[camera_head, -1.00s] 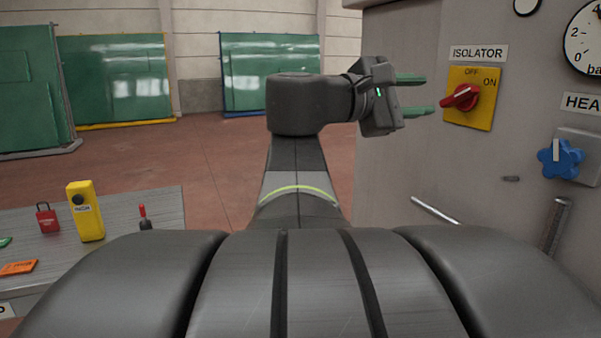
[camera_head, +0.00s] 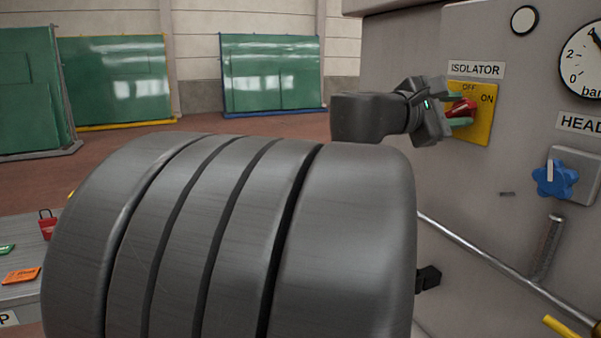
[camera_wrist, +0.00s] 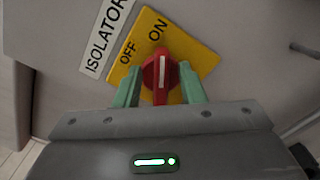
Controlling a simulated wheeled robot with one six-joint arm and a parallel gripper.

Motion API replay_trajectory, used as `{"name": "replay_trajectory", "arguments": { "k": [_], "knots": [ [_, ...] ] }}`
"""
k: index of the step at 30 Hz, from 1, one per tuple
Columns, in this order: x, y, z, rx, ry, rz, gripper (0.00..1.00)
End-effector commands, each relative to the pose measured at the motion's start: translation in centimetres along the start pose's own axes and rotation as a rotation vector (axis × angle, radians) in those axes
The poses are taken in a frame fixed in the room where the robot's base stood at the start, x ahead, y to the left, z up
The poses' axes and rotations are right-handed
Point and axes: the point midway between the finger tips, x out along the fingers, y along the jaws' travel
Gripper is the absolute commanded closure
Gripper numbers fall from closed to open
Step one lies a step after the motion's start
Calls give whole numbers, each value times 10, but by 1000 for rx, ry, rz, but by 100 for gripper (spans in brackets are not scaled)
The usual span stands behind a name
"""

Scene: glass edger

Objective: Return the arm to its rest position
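The red isolator knob (camera_head: 461,108) sits on its yellow plate (camera_head: 481,130), marked OFF and ON, on the grey machine panel. In the wrist view the red knob (camera_wrist: 158,72) shows a white line pointing up, toward the ON side. My gripper (camera_head: 458,109) is at the knob, with one green finger on each side of it. In the wrist view my gripper (camera_wrist: 160,88) looks open around the knob, with narrow gaps; I cannot tell whether a finger touches it. My arm is stretched out to the panel.
A blue knob (camera_head: 555,178) and a gauge (camera_head: 590,60) are on the panel to the right. A metal rod (camera_head: 490,257) runs low along it. A bench with a red padlock (camera_head: 47,226) and an orange tag (camera_head: 20,275) is at left. Glass racks (camera_head: 270,75) stand behind.

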Motion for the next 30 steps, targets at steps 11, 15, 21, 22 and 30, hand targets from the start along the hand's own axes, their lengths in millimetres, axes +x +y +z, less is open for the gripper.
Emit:
{"name": "replay_trajectory", "arguments": {
  "k": [11, 15, 21, 22, 30],
  "knots": [
    [0, 6, 3, -220, 1, -2, 64],
    [0, 6, 2, -291, 1, -2, 64],
    [0, 6, 0, -359, 1, -1, 64],
    [0, 5, 0, -365, 1, -1, 64],
    [0, 4, -1, -384, -1, 0, 64]
  ]
}}
